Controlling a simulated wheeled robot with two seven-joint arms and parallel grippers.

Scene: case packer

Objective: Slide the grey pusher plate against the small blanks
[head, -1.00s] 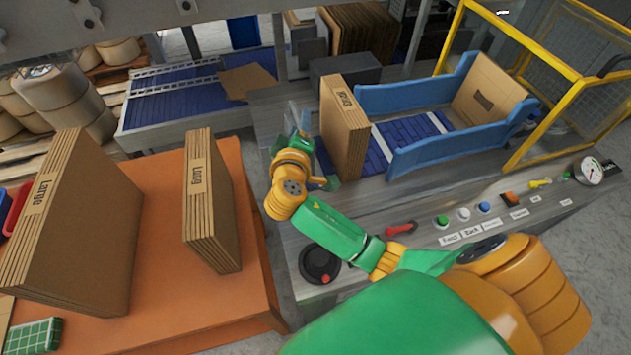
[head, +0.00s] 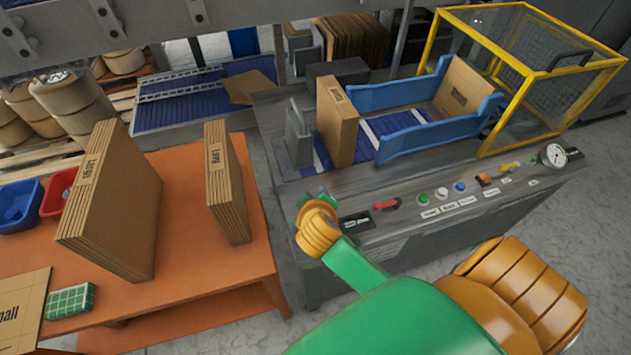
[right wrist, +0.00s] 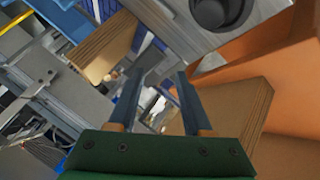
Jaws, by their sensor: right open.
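The grey pusher plate (head: 298,135) stands upright at the left end of the blue feed bed in the head view. Just to its right a stack of brown blanks (head: 338,125) stands upright on the bed; its label is too small to read, and I cannot tell whether plate and stack touch. My right gripper (head: 312,200) is by the machine's near left corner, in front of and below the plate, apart from it. In the right wrist view its two dark fingers (right wrist: 158,85) are spread with nothing between them. My left gripper is not in view.
Blue side rails (head: 430,137) flank the bed, with a yellow-framed guard (head: 530,80) at right. A control panel with buttons (head: 441,194) and a gauge runs along the front. The orange table (head: 180,215) at left holds two upright blank stacks, bins and a flat "mall" piece (head: 18,312).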

